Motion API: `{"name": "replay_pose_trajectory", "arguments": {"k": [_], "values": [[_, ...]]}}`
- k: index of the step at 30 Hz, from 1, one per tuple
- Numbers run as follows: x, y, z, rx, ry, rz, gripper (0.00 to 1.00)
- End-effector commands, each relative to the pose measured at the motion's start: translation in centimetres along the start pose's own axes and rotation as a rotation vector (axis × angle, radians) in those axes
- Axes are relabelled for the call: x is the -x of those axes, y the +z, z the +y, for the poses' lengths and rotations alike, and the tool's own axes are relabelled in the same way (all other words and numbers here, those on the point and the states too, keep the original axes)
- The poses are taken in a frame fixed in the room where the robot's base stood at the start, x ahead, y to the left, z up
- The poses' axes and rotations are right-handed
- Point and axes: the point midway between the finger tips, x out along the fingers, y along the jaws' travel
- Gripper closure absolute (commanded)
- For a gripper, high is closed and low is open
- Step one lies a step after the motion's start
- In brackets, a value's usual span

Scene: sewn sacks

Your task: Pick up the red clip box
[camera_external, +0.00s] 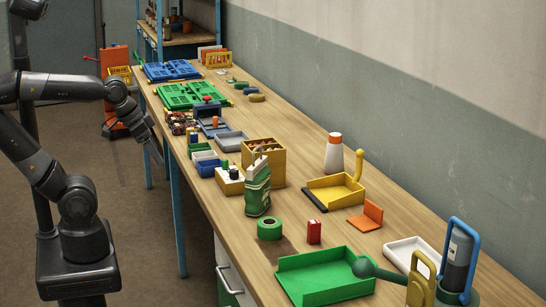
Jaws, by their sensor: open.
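A small red box (314,232), which looks like the clip box, stands upright on the wooden workbench (345,225). It sits right of a green tape roll (269,229) and behind a green tray (322,281), apart from both. My gripper (157,158) hangs at the left, pointing down beside the bench's long edge. It is open, far to the left of the red box, and touches nothing on the bench. Its fingers are small and partly blurred in this view.
A green-and-white sack (257,190) stands behind the tape roll. An orange angled piece (366,217) and a yellow scoop tray (335,190) lie behind the red box. A green-knobbed handle (363,267) is at the front. Bare wood surrounds the box.

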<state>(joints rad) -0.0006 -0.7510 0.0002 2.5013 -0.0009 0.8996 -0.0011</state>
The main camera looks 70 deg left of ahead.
Motion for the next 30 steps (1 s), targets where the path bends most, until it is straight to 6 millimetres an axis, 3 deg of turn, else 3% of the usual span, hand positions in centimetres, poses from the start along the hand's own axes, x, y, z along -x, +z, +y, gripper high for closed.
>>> {"name": "replay_pose_trajectory", "arguments": {"k": [15, 23, 26, 30], "values": [[0.0, 0.0, 0.0, -0.002, 0.0, 0.0, 0.51], [0.0, -0.3, 0.1, -0.003, 0.0, -0.001, 0.51], [-0.2, -1.4, 0.3, -0.004, 0.003, -0.008, 0.51], [-0.9, -4.8, 1.3, -0.007, 0.009, -0.022, 0.51]]}}
